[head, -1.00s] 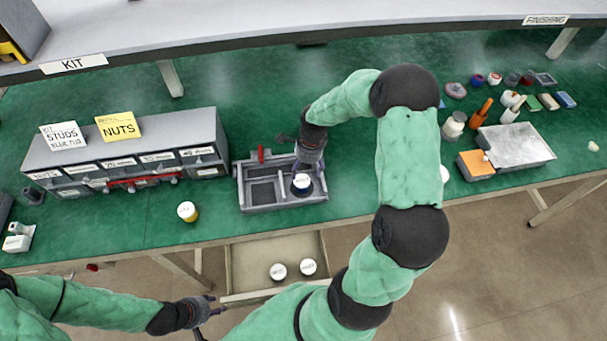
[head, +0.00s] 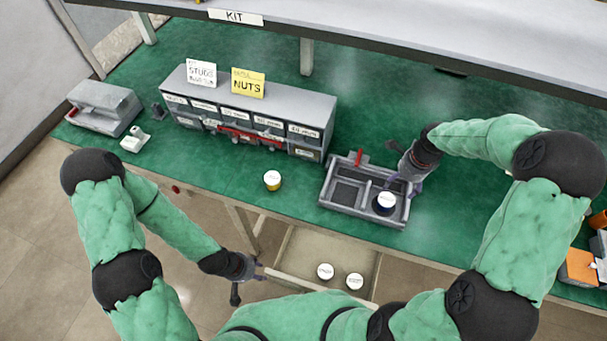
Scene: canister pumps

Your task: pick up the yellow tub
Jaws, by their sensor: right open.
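The yellow tub (head: 272,184) has a white lid and stands upright on the green bench, between the grey drawer cabinet and the grey tray. No gripper touches it. My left gripper (head: 250,281) is below the bench's front edge, beside the left end of the open drawer; its fingers look spread and empty. My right gripper (head: 396,186) is open at the right part of the tray, close to a dark blue tub (head: 385,207) with a white lid that stands in the tray's right compartment.
The grey tray (head: 342,211) has a red part at its back edge. The cabinet (head: 318,112) carries STUDS and NUTS cards. The open drawer (head: 300,247) under the bench holds two white-lidded tubs. A shelf overhangs the back.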

